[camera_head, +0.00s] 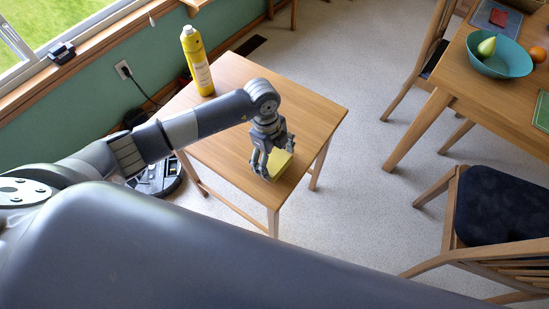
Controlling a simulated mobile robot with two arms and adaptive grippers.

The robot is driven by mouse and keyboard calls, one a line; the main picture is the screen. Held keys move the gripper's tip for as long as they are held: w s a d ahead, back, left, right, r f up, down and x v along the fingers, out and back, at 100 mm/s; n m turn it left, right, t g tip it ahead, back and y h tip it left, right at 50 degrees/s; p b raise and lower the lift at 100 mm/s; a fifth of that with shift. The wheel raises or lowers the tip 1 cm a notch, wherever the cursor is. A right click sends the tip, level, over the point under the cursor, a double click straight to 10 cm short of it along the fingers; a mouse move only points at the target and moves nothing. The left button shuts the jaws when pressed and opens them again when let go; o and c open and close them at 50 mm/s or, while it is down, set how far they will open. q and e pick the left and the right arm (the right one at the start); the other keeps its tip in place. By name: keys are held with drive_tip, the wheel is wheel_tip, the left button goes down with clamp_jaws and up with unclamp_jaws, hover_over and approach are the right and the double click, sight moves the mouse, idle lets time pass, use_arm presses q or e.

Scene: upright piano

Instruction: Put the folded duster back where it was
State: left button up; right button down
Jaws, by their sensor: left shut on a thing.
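The folded duster (279,162) is a small yellow block of cloth near the front right side of the small wooden table (235,145). My left gripper (267,170) comes down over it from above and is shut on it. The fingers hide part of the duster. I cannot tell whether the duster touches the tabletop or is held just above it. My right gripper does not show.
A yellow spray can (197,62) stands at the table's back left corner. A dining table (455,75) with a teal bowl (500,60) and chairs (490,205) are at the right. A dark round device (160,178) is on the floor behind my left arm. Much of the small tabletop is bare.

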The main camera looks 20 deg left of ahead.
use_arm(q)
drive_tip(key=shift+f, duration=0.55)
drive_tip(key=shift+f, duration=0.15)
drive_tip(key=o, duration=1)
drive_tip(key=shift+c, duration=0.2)
wheel_tip(320, 180, up, 12)
drive_tip(key=a+b, duration=0.1)
drive_tip(key=shift+w+a, duration=0.3)
drive_tip(key=shift+a, duration=0.05)
